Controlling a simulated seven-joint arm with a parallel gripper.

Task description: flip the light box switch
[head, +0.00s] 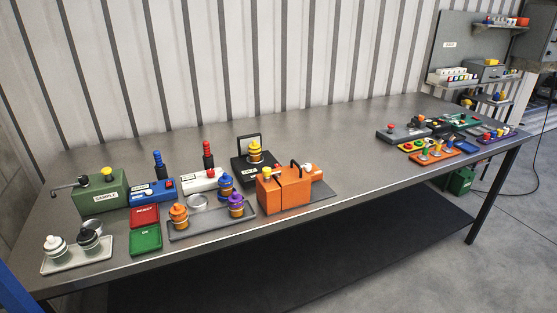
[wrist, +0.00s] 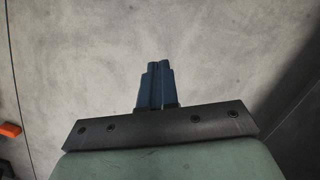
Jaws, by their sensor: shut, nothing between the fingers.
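I cannot tell for sure which unit is the light box, and no switch can be made out clearly. One candidate is a black unit (head: 240,172) with an upright dark frame, near the middle of the bench in the head view. A yellow stacked piece (head: 255,152) stands on it or in front of its frame. My gripper (wrist: 158,66) shows only in the wrist view. Its dark blue fingers are together and empty, over a bare, pale grey mottled surface. No unit is near the fingertips.
The bench (head: 330,150) is clear in its middle. An orange box (head: 284,190), a green box (head: 103,193) and a grey tray (head: 212,224) with stacked pieces stand left of that space. Several small units, including an orange tray (head: 436,154), crowd its right end. An orange thing (wrist: 10,130) edges into the wrist view.

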